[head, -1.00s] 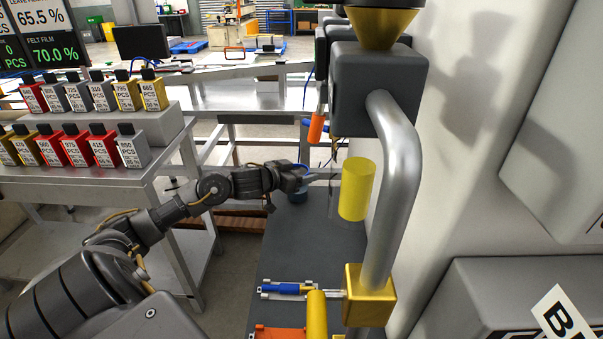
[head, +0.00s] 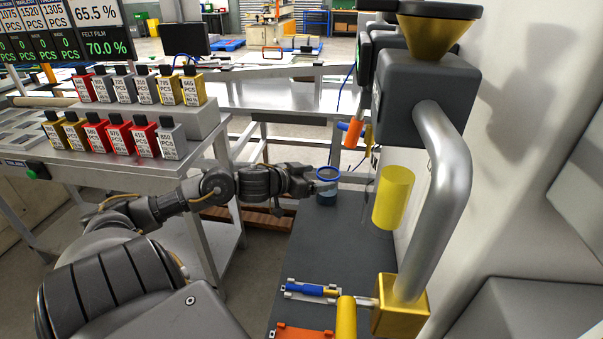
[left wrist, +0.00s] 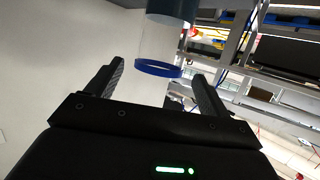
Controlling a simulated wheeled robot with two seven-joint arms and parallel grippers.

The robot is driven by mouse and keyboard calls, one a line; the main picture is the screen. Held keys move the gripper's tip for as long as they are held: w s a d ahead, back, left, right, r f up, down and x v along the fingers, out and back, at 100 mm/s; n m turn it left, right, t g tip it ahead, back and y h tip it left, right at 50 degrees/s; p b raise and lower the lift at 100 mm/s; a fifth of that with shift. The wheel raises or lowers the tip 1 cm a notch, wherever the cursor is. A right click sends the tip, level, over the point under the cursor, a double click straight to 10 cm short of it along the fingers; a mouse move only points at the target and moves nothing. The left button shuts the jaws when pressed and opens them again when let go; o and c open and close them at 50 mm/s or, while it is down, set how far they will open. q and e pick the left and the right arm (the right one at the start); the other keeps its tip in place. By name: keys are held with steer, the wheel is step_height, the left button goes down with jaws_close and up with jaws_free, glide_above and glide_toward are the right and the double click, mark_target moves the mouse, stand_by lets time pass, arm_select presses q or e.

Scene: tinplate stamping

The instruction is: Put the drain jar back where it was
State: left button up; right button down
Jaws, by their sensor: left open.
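The drain jar (head: 327,190) has a blue rim and a dark lower part. It stands upright on the dark grey bench top. My left gripper (head: 309,187) is just left of the jar, level with its upper part. In the left wrist view the jar (left wrist: 161,40) shows its blue rim, clear wall and dark base. There it lies ahead of the left gripper (left wrist: 157,71), between the lines of the two spread fingers, with a gap to each. The left gripper is open and empty. My right gripper is not in view.
A yellow cylinder (head: 393,198) and a thick grey pipe (head: 447,190) stand close on the right. A blue-handled part (head: 312,290) lies at the bench's front. A steel table (head: 100,165) with several labelled boxes is at left. The bench between is mostly clear.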

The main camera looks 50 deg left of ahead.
arm_select(q)
steer(key=v, duration=0.3)
steer(key=shift+s, duration=0.2)
steer(key=shift+p+v, duration=0.4)
steer(key=shift+v, duration=0.5)
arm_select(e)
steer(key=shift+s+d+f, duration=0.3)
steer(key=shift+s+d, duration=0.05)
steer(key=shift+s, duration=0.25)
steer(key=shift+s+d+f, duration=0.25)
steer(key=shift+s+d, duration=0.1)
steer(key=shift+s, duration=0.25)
